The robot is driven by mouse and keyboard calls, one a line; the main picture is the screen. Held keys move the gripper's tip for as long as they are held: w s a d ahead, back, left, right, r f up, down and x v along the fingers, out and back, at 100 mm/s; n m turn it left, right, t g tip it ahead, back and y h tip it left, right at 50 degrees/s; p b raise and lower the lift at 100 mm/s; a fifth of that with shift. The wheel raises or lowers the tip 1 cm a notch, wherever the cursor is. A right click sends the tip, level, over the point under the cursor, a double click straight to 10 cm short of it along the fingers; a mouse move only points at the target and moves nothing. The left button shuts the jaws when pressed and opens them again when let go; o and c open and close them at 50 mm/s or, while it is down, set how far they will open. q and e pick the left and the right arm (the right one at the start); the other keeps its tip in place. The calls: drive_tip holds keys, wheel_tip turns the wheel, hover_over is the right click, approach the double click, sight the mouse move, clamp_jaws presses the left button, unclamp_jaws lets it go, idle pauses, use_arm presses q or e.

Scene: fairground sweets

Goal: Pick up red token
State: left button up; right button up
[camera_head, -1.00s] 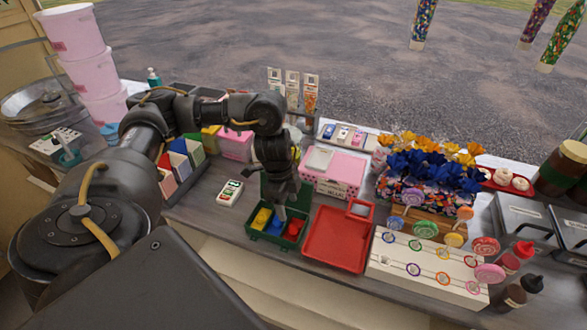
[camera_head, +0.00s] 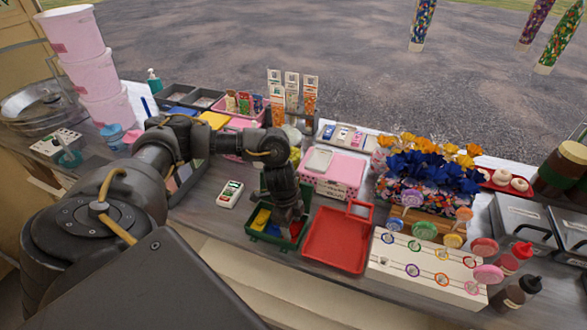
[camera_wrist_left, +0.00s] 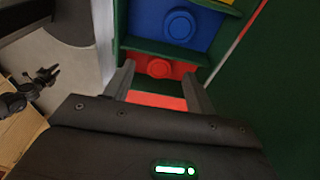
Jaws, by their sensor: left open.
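The red token (camera_wrist_left: 160,68) lies in an end compartment of the green box (camera_wrist_left: 228,95) in the left wrist view, with a round knob on top. In the head view, a bit of the red token (camera_head: 296,229) shows beside my gripper. My left gripper (camera_wrist_left: 159,88) is open and points down into the green box (camera_head: 262,238); its two fingers stand on either side of the red token, with nothing clearly held. A blue token (camera_wrist_left: 180,25) lies in the neighbouring compartment. A yellow token (camera_head: 261,220) lies at the left of the box. My right gripper is out of view.
A red tray (camera_head: 335,262) stands just right of the green box, and a white board with coloured rings (camera_head: 400,285) beyond it. A pink box (camera_head: 335,175) is behind. A white card device (camera_head: 230,194) lies to the left on the grey counter.

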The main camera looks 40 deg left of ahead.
use_arm(q)
drive_tip(key=shift+d+f, duration=0.1)
drive_tip(key=shift+f, duration=0.65)
drive_tip(key=shift+c, duration=0.5)
drive_tip(key=c, duration=1)
drive_tip(key=shift+o, duration=0.2)
drive_tip(key=shift+r, duration=0.15)
